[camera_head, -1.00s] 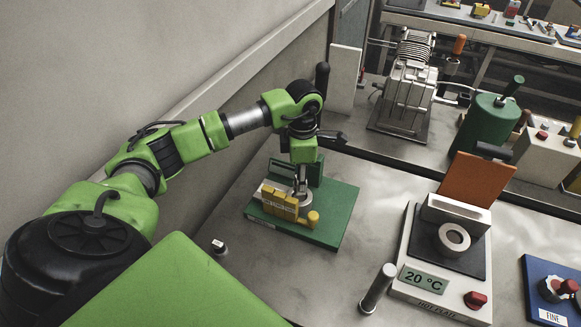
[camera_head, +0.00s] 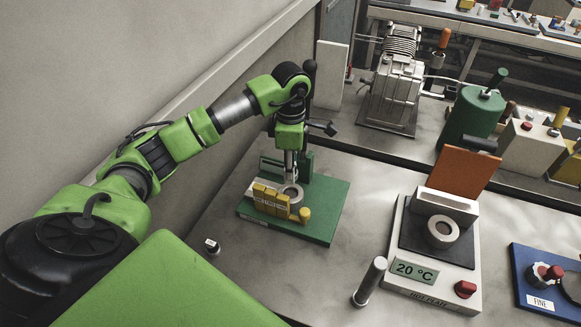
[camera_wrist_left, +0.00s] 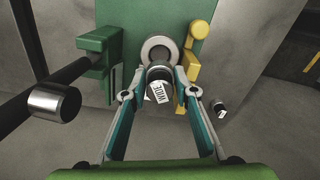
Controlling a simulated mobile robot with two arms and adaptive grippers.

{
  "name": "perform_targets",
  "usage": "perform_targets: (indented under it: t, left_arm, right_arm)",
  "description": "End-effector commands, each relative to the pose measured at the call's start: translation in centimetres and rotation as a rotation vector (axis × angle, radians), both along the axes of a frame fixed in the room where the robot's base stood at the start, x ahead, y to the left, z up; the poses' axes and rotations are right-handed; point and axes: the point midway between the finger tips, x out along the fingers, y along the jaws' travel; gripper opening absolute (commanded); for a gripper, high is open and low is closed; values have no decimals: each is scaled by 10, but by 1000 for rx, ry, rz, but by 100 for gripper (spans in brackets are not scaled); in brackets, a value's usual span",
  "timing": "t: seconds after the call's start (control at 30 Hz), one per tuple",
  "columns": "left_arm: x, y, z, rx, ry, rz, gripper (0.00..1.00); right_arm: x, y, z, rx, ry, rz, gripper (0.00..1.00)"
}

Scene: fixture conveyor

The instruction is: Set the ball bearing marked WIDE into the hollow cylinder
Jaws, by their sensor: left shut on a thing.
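My left gripper (camera_head: 290,178) points down just above a grey hollow cylinder (camera_head: 292,193) standing upright on a green base (camera_head: 325,212). In the left wrist view, the gripper (camera_wrist_left: 161,88) is shut on a small piece with a white tag reading WIDE (camera_wrist_left: 159,92), taken as the ball bearing. The hollow cylinder (camera_wrist_left: 160,45) shows as a ring just beyond the held piece, partly hidden by it. I cannot tell the gap between them. A second grey ring (camera_head: 442,232) sits on the hot plate (camera_head: 466,272). My right gripper is not in view.
Yellow blocks (camera_head: 270,203) and a green upright stand beside the hollow cylinder. A small tagged piece (camera_head: 212,247) lies to the left, a metal post (camera_head: 370,281) nearer the front. A blue box marked FINE (camera_head: 540,303) is at right. Bare table lies between base and hot plate.

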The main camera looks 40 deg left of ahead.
Motion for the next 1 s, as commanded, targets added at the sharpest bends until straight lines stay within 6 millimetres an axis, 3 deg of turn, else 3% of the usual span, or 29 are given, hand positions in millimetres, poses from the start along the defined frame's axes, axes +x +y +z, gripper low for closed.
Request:
perform_targets:
  t: [0.5,1.0]
  left_arm:
    - [0,1,-53,1,-2,1,0]
    - [0,0,-59,0,-1,1,0]
  right_arm:
    - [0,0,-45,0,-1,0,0]
    - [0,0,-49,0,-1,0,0]
